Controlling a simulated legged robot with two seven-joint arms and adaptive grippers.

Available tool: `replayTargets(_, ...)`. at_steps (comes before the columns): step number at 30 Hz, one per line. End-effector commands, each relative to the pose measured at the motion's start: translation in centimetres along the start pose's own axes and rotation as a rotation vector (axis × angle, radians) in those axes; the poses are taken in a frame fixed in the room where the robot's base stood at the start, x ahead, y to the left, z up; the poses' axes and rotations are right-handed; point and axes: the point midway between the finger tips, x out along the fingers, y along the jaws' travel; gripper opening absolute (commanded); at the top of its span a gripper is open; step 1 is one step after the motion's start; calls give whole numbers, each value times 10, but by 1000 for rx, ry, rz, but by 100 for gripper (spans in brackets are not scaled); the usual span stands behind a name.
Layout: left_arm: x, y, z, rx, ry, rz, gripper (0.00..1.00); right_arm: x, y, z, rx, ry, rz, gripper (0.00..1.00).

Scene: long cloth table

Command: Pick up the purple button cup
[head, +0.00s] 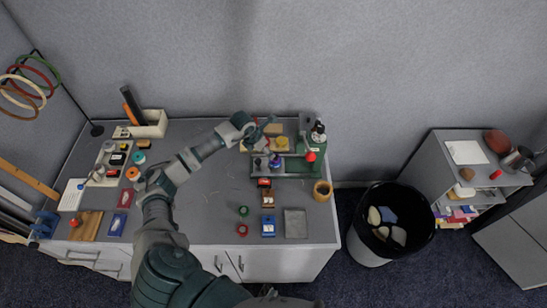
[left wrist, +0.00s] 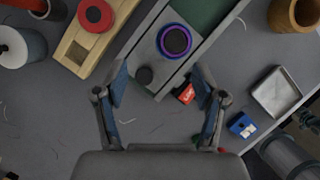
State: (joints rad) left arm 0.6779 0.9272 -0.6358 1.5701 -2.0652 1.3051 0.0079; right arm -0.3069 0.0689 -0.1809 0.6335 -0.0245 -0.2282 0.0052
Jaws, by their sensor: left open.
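The purple button cup (left wrist: 174,40) is a small round cup with a purple rim and a dark middle. In the left wrist view it sits on a grey metal bed, ahead of my left gripper (left wrist: 158,75) and slightly right of its middle. In the head view it shows small as a purple spot (head: 275,161) at the left end of the green machine. My left gripper (head: 264,127) is open, its fingers spread with nothing between them, above the table and apart from the cup. My right gripper is in neither view.
A dark round knob (left wrist: 144,75) sits on the bed close to the cup. A wooden block with a red disc (left wrist: 95,16) lies left of it. A red box (left wrist: 185,94), a blue box (left wrist: 242,125) and a grey tray (left wrist: 276,92) lie to the right. The table's middle is mostly clear.

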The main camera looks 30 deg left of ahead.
Motion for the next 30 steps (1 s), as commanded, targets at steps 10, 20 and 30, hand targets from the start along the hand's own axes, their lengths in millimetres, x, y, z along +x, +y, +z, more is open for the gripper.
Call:
replayTargets(10,34,-13,6,6,1,2,70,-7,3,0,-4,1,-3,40)
replayTargets(20,65,-8,2,4,-2,1,70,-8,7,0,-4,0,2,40)
replayTargets(30,65,-10,4,5,0,4,20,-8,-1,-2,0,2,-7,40)
